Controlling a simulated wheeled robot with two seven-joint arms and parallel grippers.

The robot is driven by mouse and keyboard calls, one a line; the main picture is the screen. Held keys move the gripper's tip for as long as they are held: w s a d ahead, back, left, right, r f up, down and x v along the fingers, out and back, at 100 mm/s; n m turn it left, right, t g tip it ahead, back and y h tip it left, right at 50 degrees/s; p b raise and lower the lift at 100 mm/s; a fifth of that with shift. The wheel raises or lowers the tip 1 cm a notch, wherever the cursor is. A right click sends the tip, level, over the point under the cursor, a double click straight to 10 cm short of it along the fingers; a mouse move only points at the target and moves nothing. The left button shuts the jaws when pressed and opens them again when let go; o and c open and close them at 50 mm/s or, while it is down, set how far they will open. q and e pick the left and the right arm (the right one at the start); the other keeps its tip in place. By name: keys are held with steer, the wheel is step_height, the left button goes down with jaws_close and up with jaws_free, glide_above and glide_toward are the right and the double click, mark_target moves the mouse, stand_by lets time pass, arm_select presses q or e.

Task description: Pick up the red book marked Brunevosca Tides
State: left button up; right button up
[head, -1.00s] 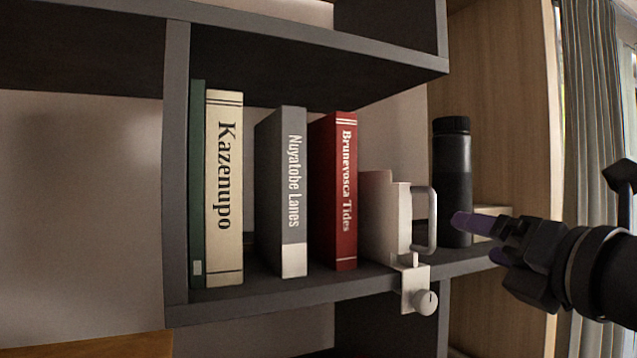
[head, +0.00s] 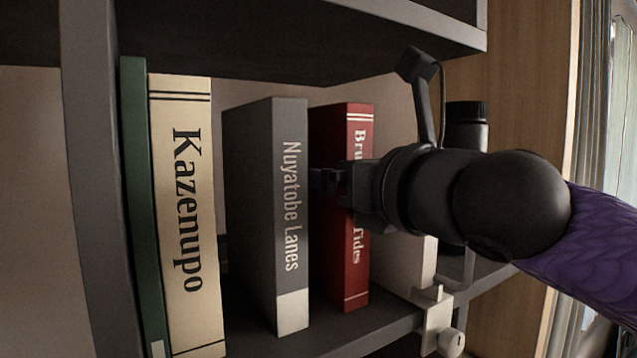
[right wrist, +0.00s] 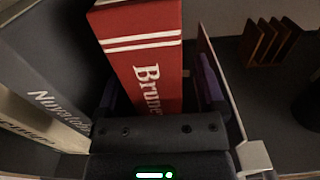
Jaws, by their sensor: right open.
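The red book marked Brunevosca Tides (head: 357,285) stands upright on the shelf, right of the grey book. My right gripper (head: 335,180) is in front of its spine and hides the middle of the title. In the right wrist view the red book (right wrist: 145,55) lies between the two purple fingers of my right gripper (right wrist: 158,95), one on each side. The gripper is open around the book; I cannot tell if either finger touches it. My left gripper is not in view.
The grey book Nuyatobe Lanes (head: 291,200) stands close on the left, with a cream book Kazenupo (head: 185,220) and a green book (head: 140,200) farther left. A white clamped holder (head: 437,315) and a black bottle (head: 467,112) are on the right. A shelf board (head: 400,20) is above.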

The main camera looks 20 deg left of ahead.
steer(key=shift+w+a, duration=0.3)
steer(key=shift+a, duration=0.15)
steer(key=shift+s+d, duration=0.1)
steer(key=shift+d, duration=0.05)
steer(key=shift+c, duration=0.8)
jaws_close()
steer(key=shift+r, duration=0.1)
